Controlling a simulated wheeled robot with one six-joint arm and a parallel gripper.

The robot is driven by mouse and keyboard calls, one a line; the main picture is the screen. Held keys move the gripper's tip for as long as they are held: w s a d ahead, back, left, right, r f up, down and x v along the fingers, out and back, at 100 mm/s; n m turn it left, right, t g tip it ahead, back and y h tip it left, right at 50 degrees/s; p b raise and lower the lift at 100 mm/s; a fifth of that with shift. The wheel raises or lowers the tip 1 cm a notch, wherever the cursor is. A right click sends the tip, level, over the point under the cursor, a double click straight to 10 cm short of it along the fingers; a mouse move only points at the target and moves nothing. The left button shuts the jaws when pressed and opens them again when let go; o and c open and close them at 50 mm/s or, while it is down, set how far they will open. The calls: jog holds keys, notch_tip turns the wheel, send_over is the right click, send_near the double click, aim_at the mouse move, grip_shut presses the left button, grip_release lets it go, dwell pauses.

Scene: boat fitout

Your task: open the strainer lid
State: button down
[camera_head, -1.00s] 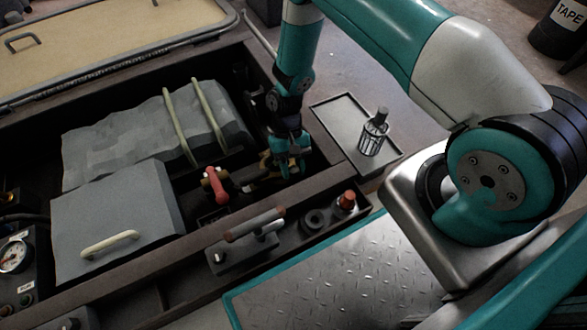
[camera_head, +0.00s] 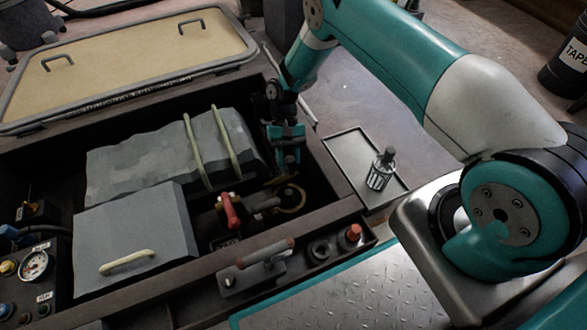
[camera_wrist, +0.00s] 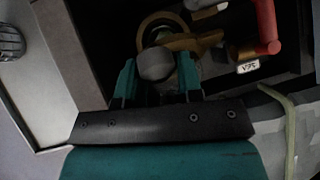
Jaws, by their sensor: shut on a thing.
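The strainer (camera_head: 291,208) shows as a brass ring with its mouth partly in view, in the dark bay right of the red-handled valve. A brass edge (camera_head: 284,181), which looks like its lid, stands raised at the ring's far side, below my gripper (camera_head: 288,165). In the wrist view, the ring (camera_wrist: 147,25) is at the top and the brass lid edge (camera_wrist: 200,42) crosses in front of it. My gripper (camera_wrist: 157,80) is shut on a grey rounded knob (camera_wrist: 155,64), seemingly the lid's. The lid's exact tilt is hard to tell.
The red valve handle (camera_head: 230,210) stands left of the strainer. A grey box (camera_head: 135,240) and a strapped grey block (camera_head: 150,160) fill the left. The bay's front rim (camera_head: 330,220) is close.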

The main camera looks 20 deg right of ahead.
jog(key=shift+w+f+b, duration=0.15)
jog(key=shift+w+b, duration=0.5)
jog(key=shift+w, duration=0.9)
jog(key=shift+s, duration=0.2)
jog(key=c, duration=0.9)
grip_release()
jog(key=shift+o, duration=0.2)
jog(key=p+v, duration=0.2)
jog(key=v, duration=0.5)
jog(key=shift+w+r+p, duration=0.15)
jog(key=shift+r+p, duration=0.05)
jog(key=shift+p, duration=0.2)
